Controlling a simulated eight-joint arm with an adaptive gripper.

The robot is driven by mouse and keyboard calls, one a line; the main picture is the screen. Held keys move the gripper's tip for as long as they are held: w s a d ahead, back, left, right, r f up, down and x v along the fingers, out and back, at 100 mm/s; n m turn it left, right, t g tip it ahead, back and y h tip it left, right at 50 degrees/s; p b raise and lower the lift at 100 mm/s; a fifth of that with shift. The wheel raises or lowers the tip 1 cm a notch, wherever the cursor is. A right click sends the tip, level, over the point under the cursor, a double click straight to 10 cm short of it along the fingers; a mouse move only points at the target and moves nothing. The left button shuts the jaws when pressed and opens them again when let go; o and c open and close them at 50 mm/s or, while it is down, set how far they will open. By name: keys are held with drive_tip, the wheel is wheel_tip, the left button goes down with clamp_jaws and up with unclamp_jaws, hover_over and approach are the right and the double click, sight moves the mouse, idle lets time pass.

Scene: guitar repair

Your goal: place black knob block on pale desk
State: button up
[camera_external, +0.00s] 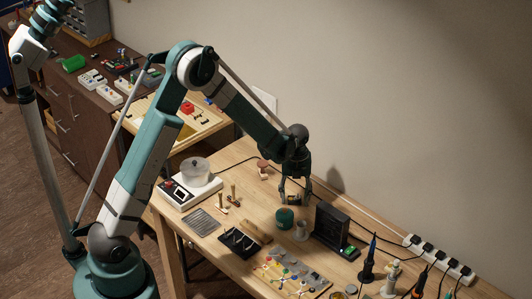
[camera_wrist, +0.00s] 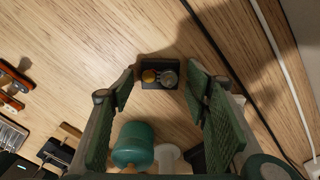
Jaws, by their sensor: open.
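The black knob block (camera_wrist: 160,83), with one gold and one grey knob on top, shows in the wrist view on the pale wooden desk (camera_wrist: 100,50). It sits between the spread fingertips of my gripper (camera_wrist: 159,90), with a gap on both sides. My gripper is open and holds nothing. In the external view my gripper (camera_external: 294,198) points down low over the pale desk (camera_external: 222,254). I cannot make out the block there; the fingers may hide it.
A green cylinder (camera_external: 284,218) and a pale spool (camera_external: 301,231) stand close by. A black upright box (camera_external: 335,227) is to their right. A scale (camera_external: 190,188) stands left. A cable and power strip (camera_external: 440,259) run along the wall side.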

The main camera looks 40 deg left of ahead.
sight(294, 200)
wheel_tip(294, 200, up, 12)
drive_tip(key=p, duration=0.1)
idle(0.6)
drive_tip(key=shift+r, duration=0.15)
idle(0.5)
drive_tip(key=s+a+r+n+t, duration=0.3)
drive_tip(key=s+r+n, duration=1)
drive_tip(key=s+r, duration=0.5)
drive_tip(key=s+a+r+n+t, duration=0.1)
drive_tip(key=s+r+n+t, duration=0.1)
drive_tip(key=s+n, duration=0.5)
drive_tip(key=s+a+r+n+t, duration=0.1)
drive_tip(key=s+r+n+t, duration=0.1)
drive_tip(key=s+n, duration=0.5)
drive_tip(key=shift+s+a, duration=0.2)
drive_tip(key=shift+s, duration=2.6)
